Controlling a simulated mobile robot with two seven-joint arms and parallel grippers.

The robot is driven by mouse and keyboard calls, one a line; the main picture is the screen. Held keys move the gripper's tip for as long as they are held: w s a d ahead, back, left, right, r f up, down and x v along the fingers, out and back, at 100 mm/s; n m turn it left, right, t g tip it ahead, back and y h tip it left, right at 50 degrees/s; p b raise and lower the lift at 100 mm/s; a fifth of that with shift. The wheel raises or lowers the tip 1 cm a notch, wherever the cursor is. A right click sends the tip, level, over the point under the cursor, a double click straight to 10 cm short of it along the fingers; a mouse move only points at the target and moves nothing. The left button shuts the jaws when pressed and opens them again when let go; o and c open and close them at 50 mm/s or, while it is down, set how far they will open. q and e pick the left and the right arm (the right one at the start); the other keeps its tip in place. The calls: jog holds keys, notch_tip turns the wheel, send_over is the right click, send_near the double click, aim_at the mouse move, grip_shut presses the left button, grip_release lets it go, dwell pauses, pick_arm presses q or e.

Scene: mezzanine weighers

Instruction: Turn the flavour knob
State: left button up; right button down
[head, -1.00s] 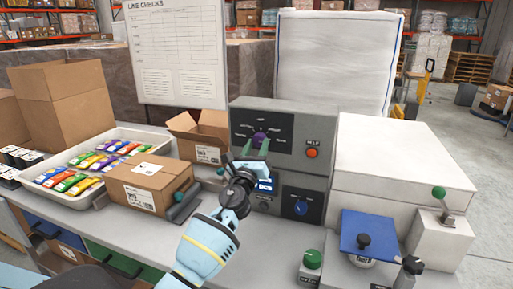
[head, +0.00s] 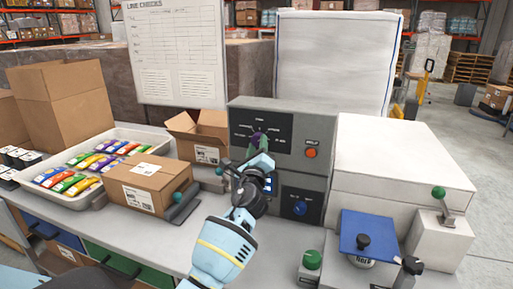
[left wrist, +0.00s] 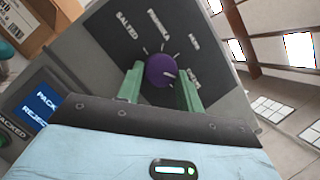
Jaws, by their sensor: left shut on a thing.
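The purple flavour knob (head: 257,137) is on the dark upper panel of the grey control box (head: 232,118). In the left wrist view the knob (left wrist: 160,70) has a white pointer mark toward its right side. Printed labels fan around it; one reads SALTED, others are hard to read. My left gripper (head: 259,147) is at the panel, its green fingers on either side of the knob, shut on it. The fingers also show in the left wrist view (left wrist: 160,88). The fingers partly hide the knob in the head view. My right gripper is not in view.
A red HELP button (head: 311,153) is right of the knob. A blue dial (head: 300,207) sits below. The blue PACK/REJECT screen (left wrist: 44,108) is mostly hidden by my arm in the head view. Cartons (head: 148,187) and a tray (head: 85,202) of colourful packets stand left.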

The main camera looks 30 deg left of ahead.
pick_arm(q)
jog(key=shift+d+r+n+g+y+p, duration=0.2)
jog(key=shift+n+g, duration=0.6)
jog(key=shift+n, duration=1.35)
jog(key=shift+a+r+n+g+p, duration=0.15)
jog(key=shift+n+g+p, duration=0.45)
jog(key=shift+n, duration=1.5)
jog(key=shift+d+r+n+g+y, duration=0.15)
jog(key=shift+n+g, duration=0.85)
jog(key=shift+n, duration=1.15)
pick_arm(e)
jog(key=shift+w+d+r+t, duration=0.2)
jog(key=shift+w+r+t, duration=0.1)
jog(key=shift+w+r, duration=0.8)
pick_arm(q)
jog(key=o, duration=1)
